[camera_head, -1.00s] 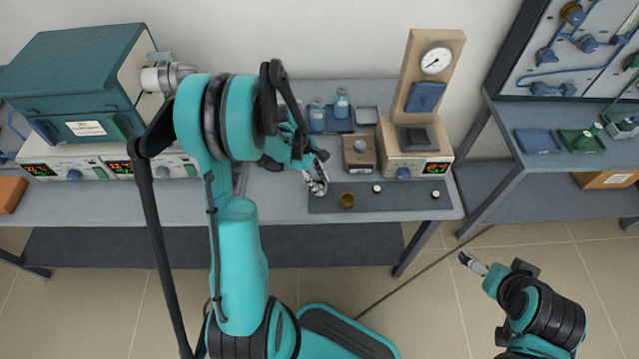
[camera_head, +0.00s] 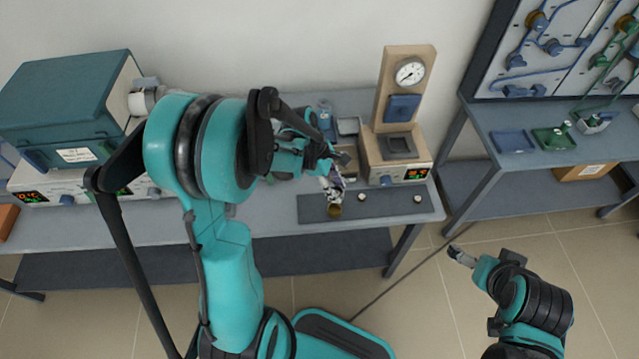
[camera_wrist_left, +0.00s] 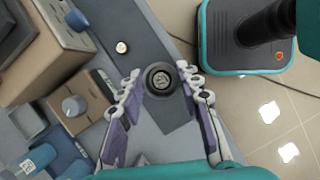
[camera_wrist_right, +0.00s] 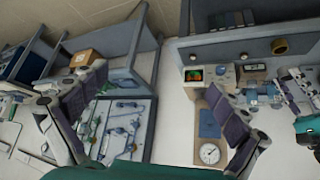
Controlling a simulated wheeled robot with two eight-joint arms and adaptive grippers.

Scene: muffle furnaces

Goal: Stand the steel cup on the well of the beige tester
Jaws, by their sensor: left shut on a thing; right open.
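The small round steel cup (camera_head: 334,211) looks brownish in the head view and sits at its place on the dark mat. My left gripper (camera_head: 334,200) reaches down from behind and is shut around it. In the left wrist view the cup (camera_wrist_left: 160,78) shows as a dark ring between the fingertips. The beige tester (camera_head: 382,90) stands behind the mat, to the right, with a dial, a blue panel and a green and red display. Its dark square well (camera_head: 397,146) looks empty. My right gripper (camera_head: 456,252) is open and empty, in front of the bench's right end.
Two small white-topped pieces lie on the dark mat (camera_head: 390,207). A blue bottle (camera_head: 325,112) is behind. A teal furnace (camera_head: 70,95) is at left.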

